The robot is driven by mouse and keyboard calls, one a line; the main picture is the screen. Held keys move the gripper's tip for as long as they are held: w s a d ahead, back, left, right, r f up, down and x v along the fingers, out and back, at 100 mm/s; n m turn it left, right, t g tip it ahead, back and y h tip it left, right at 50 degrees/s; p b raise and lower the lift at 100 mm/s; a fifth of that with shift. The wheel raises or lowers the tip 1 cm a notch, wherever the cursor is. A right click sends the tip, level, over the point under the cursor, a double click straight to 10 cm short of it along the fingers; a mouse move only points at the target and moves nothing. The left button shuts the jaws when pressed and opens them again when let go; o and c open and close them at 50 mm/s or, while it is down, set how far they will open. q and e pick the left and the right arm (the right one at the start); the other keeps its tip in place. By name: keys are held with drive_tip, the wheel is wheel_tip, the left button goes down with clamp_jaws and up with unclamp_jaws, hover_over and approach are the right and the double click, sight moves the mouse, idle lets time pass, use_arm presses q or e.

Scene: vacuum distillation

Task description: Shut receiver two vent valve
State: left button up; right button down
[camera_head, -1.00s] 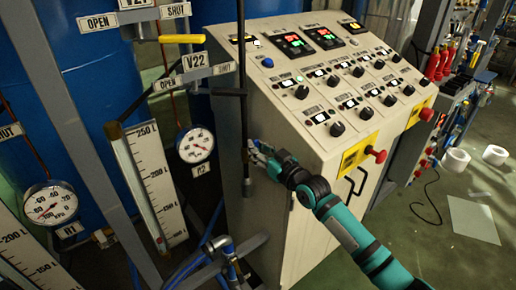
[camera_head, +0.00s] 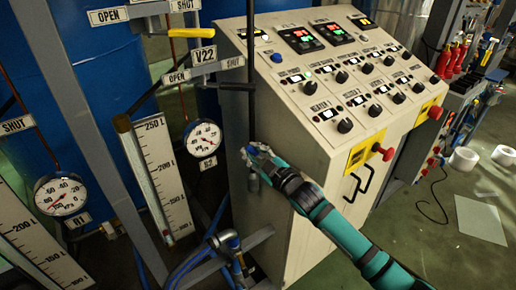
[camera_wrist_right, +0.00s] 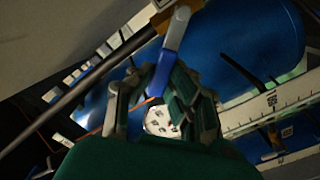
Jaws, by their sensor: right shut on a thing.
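My right gripper (camera_head: 256,158) is at the dark upright rod in front of the grey control cabinet's left edge, below the V22 plate (camera_head: 203,54). In the right wrist view, its fingers (camera_wrist_right: 160,105) are shut on a blue lever (camera_wrist_right: 164,72). The lever slants up to a pale end by a brass-coloured fitting (camera_wrist_right: 160,17). In the head view the gripper hides the lever. An OPEN label (camera_head: 176,77) is left of the V22 plate. No readable label marks which valve the blue lever belongs to. My left gripper is out of view.
A yellow handle (camera_head: 190,33) lies above the V22 plate. A round gauge (camera_head: 203,138) and a white level scale (camera_head: 160,175) stand to the left. The control cabinet (camera_head: 270,190) is close on the right. Blue hoses and pipes (camera_head: 225,243) lie below.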

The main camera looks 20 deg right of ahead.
drive_tip(key=shift+s+a+f+n+b, duration=0.15)
drive_tip(key=shift+a+f+n+b, duration=0.5)
drive_tip(key=shift+n, duration=1.05)
drive_tip(key=shift+s+a+f+n+b, duration=0.1)
drive_tip(key=shift+f+n+b, duration=0.25)
drive_tip(key=shift+f+n, duration=1.05)
drive_tip(key=shift+s+a+f+n+b, duration=0.15)
drive_tip(key=shift+a+f+n+b, duration=0.3)
drive_tip(key=shift+n, duration=1.55)
drive_tip(key=shift+d+f, duration=0.1)
drive_tip(key=c, duration=1.5)
unclamp_jaws()
drive_tip(key=v, duration=1.2)
